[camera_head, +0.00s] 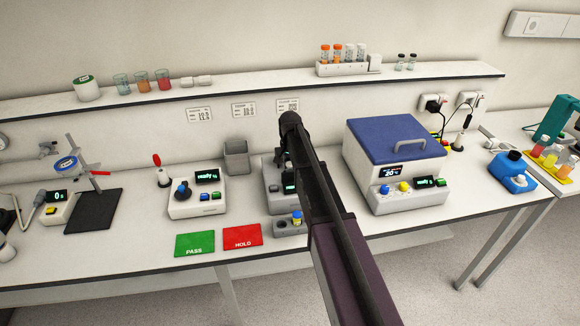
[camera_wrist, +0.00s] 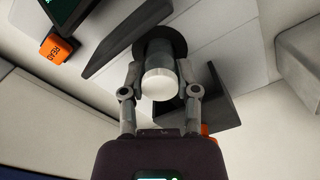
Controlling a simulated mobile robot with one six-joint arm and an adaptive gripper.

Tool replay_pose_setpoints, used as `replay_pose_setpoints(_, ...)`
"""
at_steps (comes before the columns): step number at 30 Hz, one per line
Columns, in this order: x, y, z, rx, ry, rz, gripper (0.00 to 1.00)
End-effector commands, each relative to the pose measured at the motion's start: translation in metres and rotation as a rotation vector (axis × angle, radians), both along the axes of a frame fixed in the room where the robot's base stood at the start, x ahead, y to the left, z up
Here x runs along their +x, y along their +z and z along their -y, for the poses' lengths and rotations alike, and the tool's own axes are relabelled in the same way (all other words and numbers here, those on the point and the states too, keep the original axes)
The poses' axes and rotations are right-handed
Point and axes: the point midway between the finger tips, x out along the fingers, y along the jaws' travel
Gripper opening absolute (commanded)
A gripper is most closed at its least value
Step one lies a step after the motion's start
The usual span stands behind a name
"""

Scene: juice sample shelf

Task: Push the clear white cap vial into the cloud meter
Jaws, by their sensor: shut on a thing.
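In the wrist view, my gripper (camera_wrist: 160,78) is shut on the white-capped vial (camera_wrist: 160,84), a finger on each side. The cap faces the camera and the far end of the vial points at a dark round opening (camera_wrist: 167,42). I cannot tell how far the vial sits inside it. The opening belongs to a grey instrument, taken as the cloud meter, with an orange READ button (camera_wrist: 58,48) beside it. In the head view, the meter (camera_head: 274,194) is partly behind my arm, and the vial is hidden there.
A blue-lidded bath (camera_head: 395,138) stands close to the right of my arm. A knobbed instrument (camera_head: 196,196) and a grey bin (camera_head: 236,158) are to the left. A small vial holder (camera_head: 290,229) and red HOLD mat (camera_head: 242,237) lie in front. A shelf (camera_head: 240,93) runs above.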

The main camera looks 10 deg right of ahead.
Motion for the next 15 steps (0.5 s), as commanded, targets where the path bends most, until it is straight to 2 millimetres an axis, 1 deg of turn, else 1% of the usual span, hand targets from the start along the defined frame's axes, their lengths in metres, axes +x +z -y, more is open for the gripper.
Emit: replay_pose_setpoints(15, 0.0, -0.009, 0.0, 0.0, 0.0, 0.0, 0.0)
